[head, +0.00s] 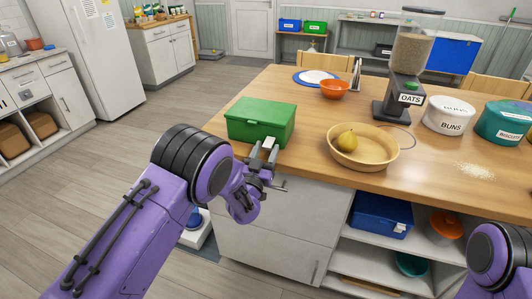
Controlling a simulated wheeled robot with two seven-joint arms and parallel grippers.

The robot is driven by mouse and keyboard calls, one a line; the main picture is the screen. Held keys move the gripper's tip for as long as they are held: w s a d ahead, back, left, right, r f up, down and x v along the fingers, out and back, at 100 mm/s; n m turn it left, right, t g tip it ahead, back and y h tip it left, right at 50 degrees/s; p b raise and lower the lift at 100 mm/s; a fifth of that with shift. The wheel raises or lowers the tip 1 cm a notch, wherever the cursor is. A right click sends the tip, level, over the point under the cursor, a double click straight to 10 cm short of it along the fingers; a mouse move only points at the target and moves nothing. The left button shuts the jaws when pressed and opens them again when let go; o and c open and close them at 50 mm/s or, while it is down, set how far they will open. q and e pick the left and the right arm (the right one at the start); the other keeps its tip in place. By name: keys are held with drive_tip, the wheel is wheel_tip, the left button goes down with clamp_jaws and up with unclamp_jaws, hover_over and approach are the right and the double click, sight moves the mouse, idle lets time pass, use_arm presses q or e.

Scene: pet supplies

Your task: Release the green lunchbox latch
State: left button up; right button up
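The green lunchbox (261,121) stands shut on the wooden counter, near its left front edge.
Open shelves below the counter hold a blue box (379,216).

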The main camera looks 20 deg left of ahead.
use_arm(q)
drive_tip(key=b+v, duration=0.2)
drive_tip(key=v, duration=0.8)
drive_tip(key=shift+s+b, duration=0.25)
drive_tip(key=shift+b, duration=0.15)
drive_tip(key=shift+f, duration=0.1)
